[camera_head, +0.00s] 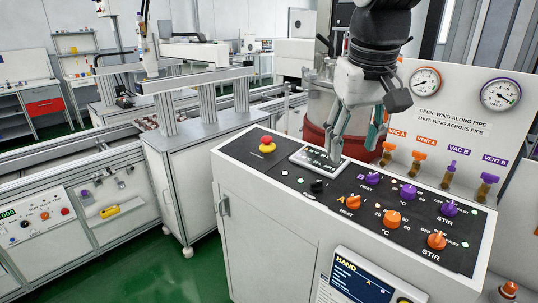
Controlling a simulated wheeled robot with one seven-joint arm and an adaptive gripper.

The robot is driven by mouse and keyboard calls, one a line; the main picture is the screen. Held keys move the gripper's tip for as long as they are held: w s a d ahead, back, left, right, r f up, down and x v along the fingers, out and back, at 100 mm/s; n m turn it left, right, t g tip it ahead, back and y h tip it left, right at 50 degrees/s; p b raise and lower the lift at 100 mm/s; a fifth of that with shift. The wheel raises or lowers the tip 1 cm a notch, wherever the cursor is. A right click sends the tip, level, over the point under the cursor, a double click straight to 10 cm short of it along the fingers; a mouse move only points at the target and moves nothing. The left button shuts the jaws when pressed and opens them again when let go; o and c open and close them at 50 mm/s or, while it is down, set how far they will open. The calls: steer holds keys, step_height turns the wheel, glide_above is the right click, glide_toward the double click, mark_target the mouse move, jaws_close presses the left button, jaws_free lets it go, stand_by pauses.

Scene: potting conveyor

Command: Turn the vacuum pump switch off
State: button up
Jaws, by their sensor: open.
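The black pump switch (317,186) is a small knob on the dark top panel of the console, near its front edge. A small, partly readable label lies just in front of it. The way the knob points is too small to tell. My gripper (354,145) hangs from the upper right, fingers downward. It is open and empty, behind and to the right of the switch in the picture, apart from it. One finger overlaps a light display plate (318,163) on the panel.
A red button on a yellow base (267,145) stands at the panel's left end. Purple knobs (371,179) and orange knobs (392,217) fill its right half. Behind stand a red-banded vessel (314,132), valves (418,159) and two gauges (500,94).

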steer(key=w+f+g, duration=0.1)
steer(key=w+f, duration=0.1)
steer(key=w, duration=0.8)
steer(key=n+g+b, duration=0.1)
steer(key=g+b, duration=0.1)
glide_toward(316, 182)
steer(key=shift+h, duration=0.4)
steer(key=f+p, duration=0.1)
steer(key=f, duration=0.2)
steer(key=f+p, duration=0.1)
steer(key=f, duration=0.5)
steer(key=shift+d+f+p, duration=0.1)
steer(key=shift+d+p, duration=0.25)
steer(key=shift+p, duration=0.05)
steer(key=shift+c, duration=0.3)
steer(key=c, duration=1.1)
